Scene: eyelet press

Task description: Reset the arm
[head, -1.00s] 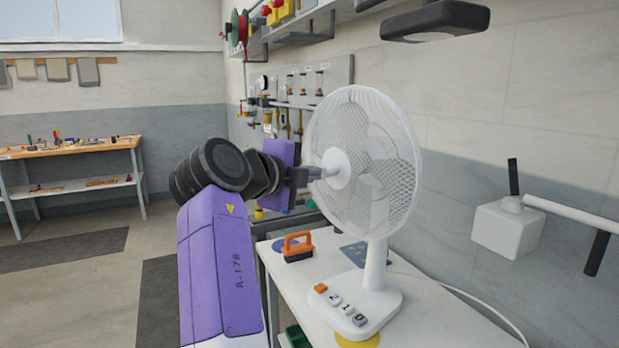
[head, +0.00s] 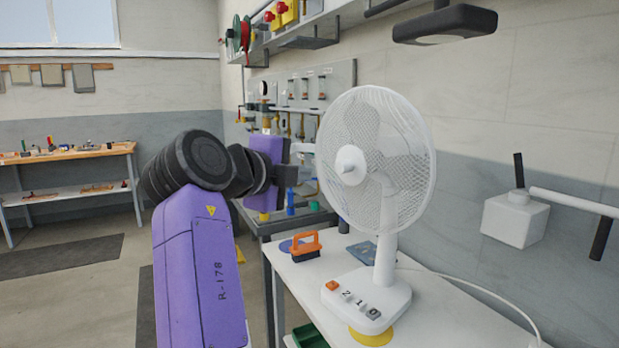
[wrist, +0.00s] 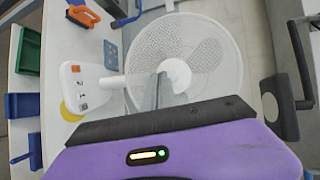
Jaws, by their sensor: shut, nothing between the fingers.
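My gripper (head: 303,148) is in front of the white fan's upper left side in the head view, with my purple arm reaching up to it. Its fingers are partly hidden and look shut, with nothing held. In the wrist view the grey fingers (wrist: 163,92) point toward the fan (wrist: 205,45) and overlap the middle of its cage. I cannot tell whether they touch it. The fan (head: 378,160) stands upright on the white table (head: 440,310), with an orange button and numbered buttons on its base (head: 365,298).
An orange-handled brush (head: 305,247) lies on the table left of the fan. A green bin (head: 308,336) is below the table's front edge. A dark lamp-like fixture (head: 445,24) hangs above right. A workbench (head: 70,153) stands far left, with open floor before it.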

